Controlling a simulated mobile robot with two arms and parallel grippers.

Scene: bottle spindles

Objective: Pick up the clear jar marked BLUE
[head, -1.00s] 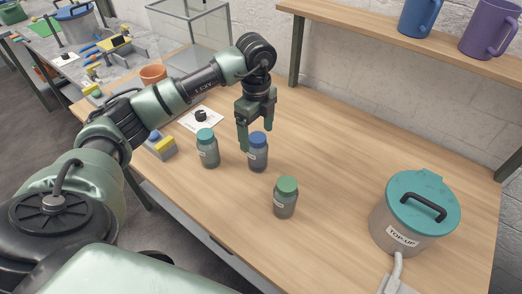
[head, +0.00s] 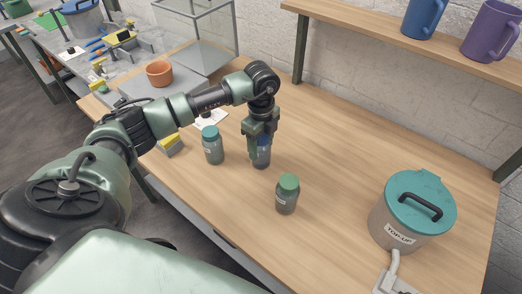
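The jar with the blue lid (head: 262,160) stands upright on the wooden table, with its lid partly hidden by my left gripper. Its label cannot be read here. My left gripper (head: 262,150) points down over this jar, with a finger on either side of the lid. Whether the fingers press on it or stand slightly apart does not show. A jar with a teal lid (head: 213,147) stands just to its left, and a jar with a green lid (head: 287,196) stands nearer, to its right. My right gripper is not in view.
A pot with a teal lid marked TOP-UP (head: 408,215) stands at the right with a pale hose. A shelf (head: 400,38) with mugs hangs behind. A yellow-topped block (head: 170,143) and terracotta pot (head: 159,73) are at left.

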